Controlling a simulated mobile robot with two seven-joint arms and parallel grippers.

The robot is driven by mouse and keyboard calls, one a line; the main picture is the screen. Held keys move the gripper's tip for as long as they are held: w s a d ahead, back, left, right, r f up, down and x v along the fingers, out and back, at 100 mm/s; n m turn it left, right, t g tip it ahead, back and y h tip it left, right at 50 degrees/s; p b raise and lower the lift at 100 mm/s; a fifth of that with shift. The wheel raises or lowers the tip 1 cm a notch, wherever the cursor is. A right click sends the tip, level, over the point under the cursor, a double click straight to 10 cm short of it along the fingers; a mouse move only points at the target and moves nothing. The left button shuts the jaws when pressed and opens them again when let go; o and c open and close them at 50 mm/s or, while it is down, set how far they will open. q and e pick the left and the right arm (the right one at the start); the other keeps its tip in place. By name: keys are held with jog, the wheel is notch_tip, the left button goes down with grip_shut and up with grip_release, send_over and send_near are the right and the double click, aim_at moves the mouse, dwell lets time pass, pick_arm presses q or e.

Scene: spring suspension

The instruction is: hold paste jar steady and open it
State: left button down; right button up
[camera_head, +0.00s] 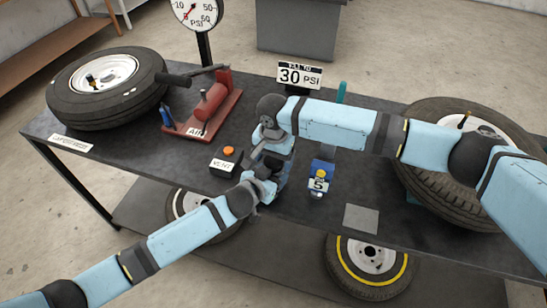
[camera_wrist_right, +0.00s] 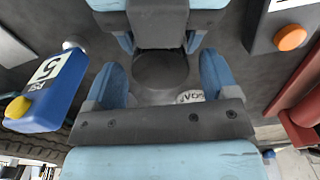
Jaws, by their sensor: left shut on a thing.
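The paste jar (camera_wrist_right: 188,97) shows in the right wrist view as a dark round top with part of a white lettered label below it. In the head view the arms mostly hide it. My left gripper (camera_head: 266,172) reaches in from the lower left and is shut on the jar; it also shows at the top of the right wrist view (camera_wrist_right: 160,42). My right gripper (camera_head: 268,147) points down above the jar. In its wrist view its two blue fingers (camera_wrist_right: 163,80) stand on either side of the dark top, with gaps visible, so it looks open.
A blue box marked 5 (camera_head: 321,178) stands right of the grippers, and a box with an orange button (camera_head: 227,162) stands left. A red air pump (camera_head: 210,105), a tyre (camera_head: 108,88) and a 30 PSI sign (camera_head: 299,75) are behind. Another tyre (camera_head: 440,190) lies right.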

jog(key=shift+r, duration=2.45)
jog(key=shift+c, duration=0.4)
notch_tip(320, 180, up, 3)
jog(key=m, duration=0.3)
jog(key=shift+f, duration=0.1)
jog(key=shift+m, duration=0.3)
jog(key=shift+f, duration=3.85)
jog(key=c, duration=0.9)
jog(key=shift+n, duration=1.8)
jog(key=shift+c, duration=0.2)
